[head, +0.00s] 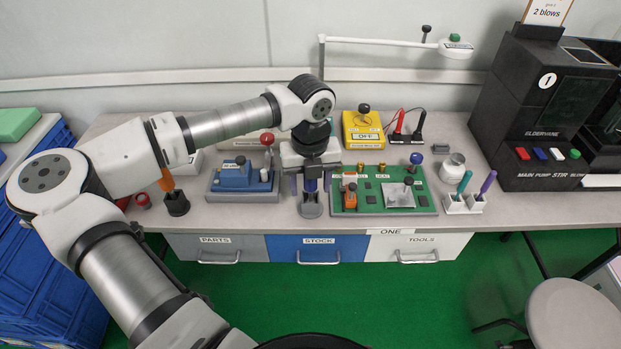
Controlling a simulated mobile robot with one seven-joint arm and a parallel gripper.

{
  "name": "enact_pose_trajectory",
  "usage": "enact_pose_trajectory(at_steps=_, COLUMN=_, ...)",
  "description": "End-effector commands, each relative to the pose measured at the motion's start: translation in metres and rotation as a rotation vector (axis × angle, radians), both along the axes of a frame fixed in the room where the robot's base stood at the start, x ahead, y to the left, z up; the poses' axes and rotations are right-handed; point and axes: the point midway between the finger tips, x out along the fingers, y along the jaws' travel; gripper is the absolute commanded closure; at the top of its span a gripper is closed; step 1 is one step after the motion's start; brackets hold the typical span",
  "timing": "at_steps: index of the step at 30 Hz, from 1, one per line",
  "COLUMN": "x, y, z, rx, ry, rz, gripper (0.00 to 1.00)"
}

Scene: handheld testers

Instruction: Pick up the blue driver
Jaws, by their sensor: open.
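My gripper (311,184) hangs pointing down over the middle of the bench and is open. The blue driver (311,184) stands upright below the gripper's palm, its blue handle showing between the fingers. Its lower end goes into a small grey holder (311,210) near the bench's front edge. The gripper hides the top of the handle. I cannot tell whether a finger touches it.
Right of the holder lies a green board (425,201) with an orange part (350,200). Left is a blue device (236,179). An orange-handled tool (166,180) stands in a black holder (177,204). Teal (464,182) and purple (488,182) tools stand right, beside a black machine (540,110).

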Motion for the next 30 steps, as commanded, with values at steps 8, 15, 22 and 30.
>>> enact_pose_trajectory(at_steps=8, x=0.0, y=0.0, z=0.0, rx=0.0, ry=0.0, rz=0.0, gripper=0.63)
enact_pose_trajectory(at_steps=15, x=0.0, y=0.0, z=0.0, rx=0.0, ry=0.0, rz=0.0, gripper=0.95)
enact_pose_trajectory(at_steps=22, x=0.0, y=0.0, z=0.001, rx=0.0, ry=0.0, rz=0.0, gripper=0.97)
enact_pose_trajectory(at_steps=30, x=0.001, y=0.0, z=0.017, rx=0.001, ry=-0.002, rz=0.001, gripper=0.97)
